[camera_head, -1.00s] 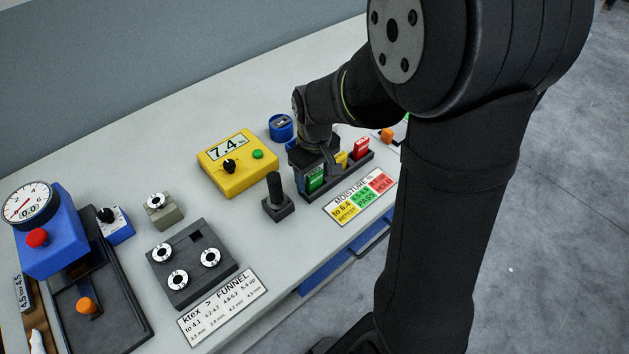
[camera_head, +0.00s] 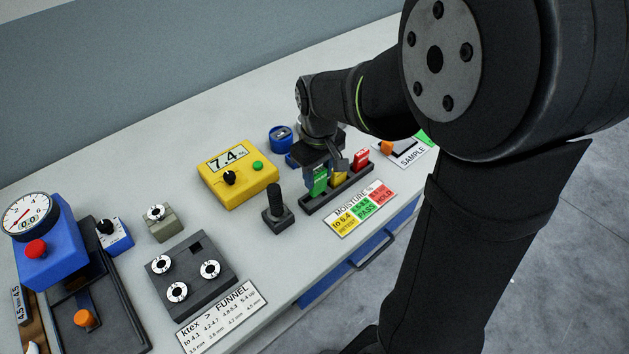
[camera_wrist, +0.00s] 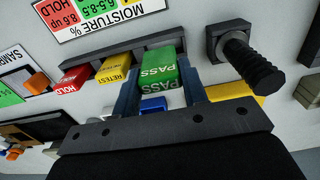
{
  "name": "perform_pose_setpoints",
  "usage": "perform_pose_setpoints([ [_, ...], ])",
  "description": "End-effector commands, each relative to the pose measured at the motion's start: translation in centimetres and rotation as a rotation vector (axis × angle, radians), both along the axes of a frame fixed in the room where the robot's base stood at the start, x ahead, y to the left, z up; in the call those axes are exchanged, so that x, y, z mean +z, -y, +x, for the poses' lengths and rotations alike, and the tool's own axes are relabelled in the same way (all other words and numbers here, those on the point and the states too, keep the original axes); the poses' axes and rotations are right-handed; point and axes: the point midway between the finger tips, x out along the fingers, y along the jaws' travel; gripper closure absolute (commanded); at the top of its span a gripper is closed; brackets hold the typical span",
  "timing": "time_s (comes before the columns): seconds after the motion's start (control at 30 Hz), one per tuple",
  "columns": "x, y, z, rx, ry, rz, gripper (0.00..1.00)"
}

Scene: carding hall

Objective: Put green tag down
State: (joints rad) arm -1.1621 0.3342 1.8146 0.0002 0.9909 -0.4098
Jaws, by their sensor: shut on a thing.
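My gripper (camera_head: 322,163) is shut on the green tag (camera_head: 318,181), holding it upright over the left end of the dark tag rack (camera_head: 312,208). In the wrist view the green tag, marked PASS (camera_wrist: 158,68), sits between the two blue fingers of my gripper (camera_wrist: 160,92). The yellow RETEST tag (camera_head: 339,179) and the red HOLD tag (camera_head: 361,158) stand in the rack to the right of it. They also show in the wrist view, yellow (camera_wrist: 114,70) and red (camera_wrist: 74,79).
A black upright handle (camera_head: 275,200) stands close left of the rack. The yellow moisture meter (camera_head: 239,188) reads 7.4. A moisture chart (camera_head: 360,212) lies in front of the rack. The SAMPLE place (camera_head: 405,158), with an orange knob (camera_head: 387,147), is to the right.

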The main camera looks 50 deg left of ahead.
Motion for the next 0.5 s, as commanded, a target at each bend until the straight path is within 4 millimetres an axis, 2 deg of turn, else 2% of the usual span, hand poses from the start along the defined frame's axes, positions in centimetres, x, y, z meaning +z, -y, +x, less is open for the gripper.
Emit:
perform_pose_setpoints([
  [0.03, 0.7, 1.1, 0.8, -0.007, 0.001, 0.002, 0.83],
  [0.3, 4.2, 6.0, 4.1, -0.008, 0.001, 0.001, 0.83],
  [0.5, 5.7, 8.2, 5.6, -0.005, 0.000, 0.000, 0.83],
])
